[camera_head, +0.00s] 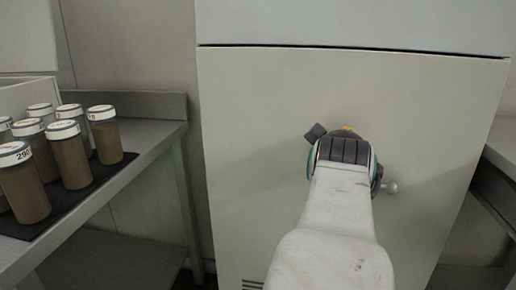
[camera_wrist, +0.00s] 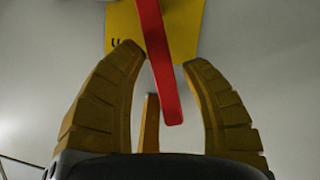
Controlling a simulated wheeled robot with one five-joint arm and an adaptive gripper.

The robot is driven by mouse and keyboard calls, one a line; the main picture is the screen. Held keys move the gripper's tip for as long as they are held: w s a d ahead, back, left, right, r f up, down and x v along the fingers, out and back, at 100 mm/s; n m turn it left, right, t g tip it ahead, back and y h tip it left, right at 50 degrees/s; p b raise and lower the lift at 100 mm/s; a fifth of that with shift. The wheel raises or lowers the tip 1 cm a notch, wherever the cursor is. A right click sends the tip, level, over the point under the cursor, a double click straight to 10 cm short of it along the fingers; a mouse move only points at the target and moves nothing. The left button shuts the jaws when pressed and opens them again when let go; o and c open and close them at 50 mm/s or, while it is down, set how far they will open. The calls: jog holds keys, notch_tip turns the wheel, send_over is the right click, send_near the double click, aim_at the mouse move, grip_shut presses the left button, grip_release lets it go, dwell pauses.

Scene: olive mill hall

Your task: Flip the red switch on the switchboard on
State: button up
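In the wrist view a red lever (camera_wrist: 158,60) slants down across a yellow plate (camera_wrist: 185,25) on a pale surface. The lever's upper end runs out of the picture. Its lower end hangs between the spread fingers of my gripper (camera_wrist: 164,54). The gripper is open, with gaps between the lever and both outer fingers. A third finger shows low in the middle, beside the lever's end. In the head view my arm reaches to the front of a pale cabinet (camera_head: 260,120). It hides the lever; only a bit of yellow (camera_head: 347,129) shows above my wrist.
A metal table (camera_head: 155,133) on the left bears a dark mat with several brown-filled, white-lidded jars (camera_head: 70,160). Another grey table edge (camera_head: 500,150) stands at the right. The cabinet front around my wrist is mostly bare.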

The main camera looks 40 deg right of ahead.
aim_at(347, 106)
jog(key=shift+o, duration=1)
jog(key=shift+r, duration=4.95)
